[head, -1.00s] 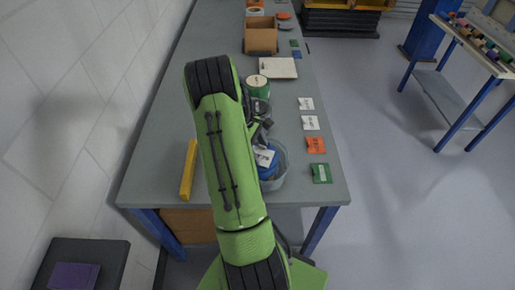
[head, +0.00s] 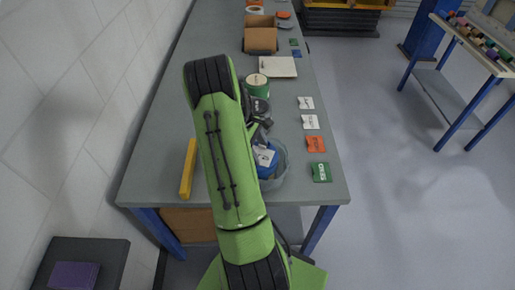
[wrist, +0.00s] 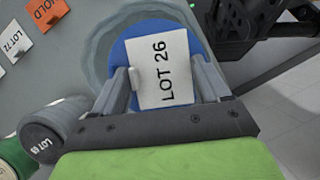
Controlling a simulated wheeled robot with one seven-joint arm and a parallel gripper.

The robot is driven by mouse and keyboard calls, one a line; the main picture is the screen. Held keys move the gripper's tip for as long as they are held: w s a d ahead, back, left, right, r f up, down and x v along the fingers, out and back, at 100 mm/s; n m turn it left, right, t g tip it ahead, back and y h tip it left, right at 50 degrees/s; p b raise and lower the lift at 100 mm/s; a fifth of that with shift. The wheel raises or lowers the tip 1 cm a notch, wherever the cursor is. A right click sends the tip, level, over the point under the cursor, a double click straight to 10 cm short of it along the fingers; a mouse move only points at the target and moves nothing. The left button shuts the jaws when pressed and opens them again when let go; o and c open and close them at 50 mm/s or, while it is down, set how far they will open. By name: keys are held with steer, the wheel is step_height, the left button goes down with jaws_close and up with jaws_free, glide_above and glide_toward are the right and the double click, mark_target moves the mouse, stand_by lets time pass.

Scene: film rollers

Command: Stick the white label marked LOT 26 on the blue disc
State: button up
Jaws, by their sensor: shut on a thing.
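The white label marked LOT 26 (wrist: 162,68) is between the two fingers of my gripper (wrist: 163,84) in the wrist view, and the gripper is shut on it. Its print is readable and faces the wrist camera. The blue disc (wrist: 124,52) lies directly behind the label, which covers much of its middle. In the head view the label (head: 264,157) shows beside my arm with the blue disc (head: 264,171) around it. I cannot tell whether label and disc touch. My arm hides part of the disc in the head view.
A translucent round tub (head: 282,165) surrounds the disc. A dark roller (wrist: 40,143) and a green can (head: 257,86) stand close by. White, orange (head: 316,144) and green (head: 321,173) labels line the table's right edge. A yellow bar (head: 188,168) lies at left.

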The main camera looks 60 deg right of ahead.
steer(key=shift+f, duration=0.1)
steer(key=o, duration=0.8)
stand_by(0.4)
steer(key=shift+d+r+p, duration=0.1)
steer(key=shift+r+p, duration=0.45)
steer(key=shift+r, duration=0.1)
steer(key=shift+r+p, duration=2.55)
steer(key=shift+r, duration=0.35)
